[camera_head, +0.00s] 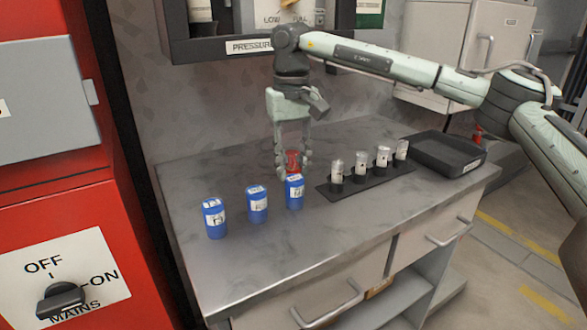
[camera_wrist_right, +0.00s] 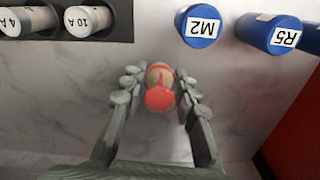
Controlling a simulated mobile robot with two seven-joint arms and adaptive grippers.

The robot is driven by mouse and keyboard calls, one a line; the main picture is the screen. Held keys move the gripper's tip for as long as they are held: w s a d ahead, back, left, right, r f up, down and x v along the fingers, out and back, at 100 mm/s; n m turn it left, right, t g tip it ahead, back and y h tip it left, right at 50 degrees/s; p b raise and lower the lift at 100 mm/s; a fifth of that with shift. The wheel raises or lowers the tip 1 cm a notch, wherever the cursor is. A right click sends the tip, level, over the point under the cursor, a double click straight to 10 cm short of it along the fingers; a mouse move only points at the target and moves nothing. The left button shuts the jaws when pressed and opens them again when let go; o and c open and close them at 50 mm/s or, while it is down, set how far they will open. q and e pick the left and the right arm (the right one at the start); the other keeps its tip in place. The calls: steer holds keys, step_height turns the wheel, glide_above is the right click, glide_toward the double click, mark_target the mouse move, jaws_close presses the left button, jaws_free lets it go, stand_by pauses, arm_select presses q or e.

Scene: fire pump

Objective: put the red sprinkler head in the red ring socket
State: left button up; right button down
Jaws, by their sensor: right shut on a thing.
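My right gripper (camera_head: 292,163) points down over the grey worktop, behind the rightmost blue cylinder. It is shut on a small red thing (camera_head: 292,160), which looks like the red sprinkler head. In the right wrist view the red piece (camera_wrist_right: 159,97) sits between the two fingers, with a round beige part against it. I cannot tell whether it touches the worktop. I cannot make out a red ring socket in either view. My left gripper is not in view.
Several blue labelled cylinders (camera_head: 256,204) stand on the worktop (camera_head: 330,222), close to the gripper. To the right are a dark rack (camera_head: 345,190) of white fuses and an empty-looking black tray (camera_head: 440,153). A red cabinet (camera_head: 60,190) stands at left. The front worktop is clear.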

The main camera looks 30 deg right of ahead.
steer(key=shift+f, duration=0.6)
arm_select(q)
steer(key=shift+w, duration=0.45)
arm_select(e)
steer(key=shift+f, duration=0.15)
